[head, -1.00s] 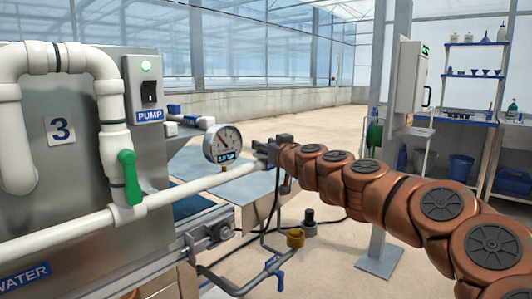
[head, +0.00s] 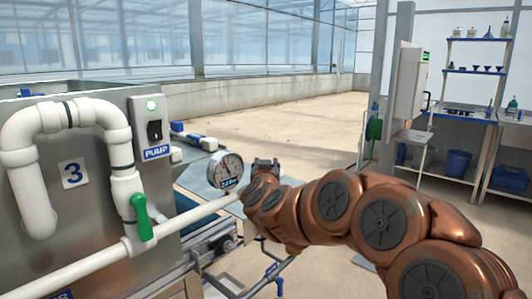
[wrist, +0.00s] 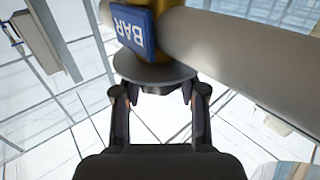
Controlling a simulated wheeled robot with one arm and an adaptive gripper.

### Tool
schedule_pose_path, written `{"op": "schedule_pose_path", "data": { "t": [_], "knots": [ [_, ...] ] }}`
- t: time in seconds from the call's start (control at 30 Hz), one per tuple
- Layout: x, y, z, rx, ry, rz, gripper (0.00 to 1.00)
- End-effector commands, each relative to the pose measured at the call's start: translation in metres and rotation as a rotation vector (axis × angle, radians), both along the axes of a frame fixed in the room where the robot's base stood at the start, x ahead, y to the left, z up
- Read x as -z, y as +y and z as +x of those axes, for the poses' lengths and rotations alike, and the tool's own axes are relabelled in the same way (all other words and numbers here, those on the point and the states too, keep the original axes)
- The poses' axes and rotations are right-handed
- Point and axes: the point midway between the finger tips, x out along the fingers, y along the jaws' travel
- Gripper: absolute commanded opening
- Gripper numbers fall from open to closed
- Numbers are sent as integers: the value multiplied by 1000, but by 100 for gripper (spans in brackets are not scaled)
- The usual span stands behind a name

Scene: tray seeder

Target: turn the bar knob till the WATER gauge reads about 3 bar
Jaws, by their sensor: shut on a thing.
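The WATER gauge (head: 226,170) is a round white dial with a dark needle and a small blue readout below, standing over the white pipe in the head view. Its figures are too small to read surely. The bar knob (wrist: 154,73) is a grey disc under a yellow fitting (wrist: 173,20) with a blue BAR label (wrist: 134,33) in the wrist view. My gripper (wrist: 160,94) has its two fingers on either side of the knob and is shut on it. In the head view my gripper (head: 264,168) is right beside the gauge, and the knob is hidden.
A thick white pipe (head: 95,264) runs to the gauge, with a green-handled valve (head: 142,217) on it. The steel pump panel (head: 95,195) stands at the left. A grey post (head: 388,90) with a control box is at the right. The floor behind is clear.

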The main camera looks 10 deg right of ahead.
Motion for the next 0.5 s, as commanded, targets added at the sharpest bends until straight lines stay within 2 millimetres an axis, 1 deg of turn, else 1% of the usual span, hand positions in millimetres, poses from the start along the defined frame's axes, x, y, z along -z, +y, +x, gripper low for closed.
{"op": "schedule_pose_path", "data": {
  "t": [0.07, 0.5],
  "knots": [
    [-3, 0, 0, 25, 4, 0, 7],
    [-1, -1, 0, 97, -1, 2, 7]
  ]
}}
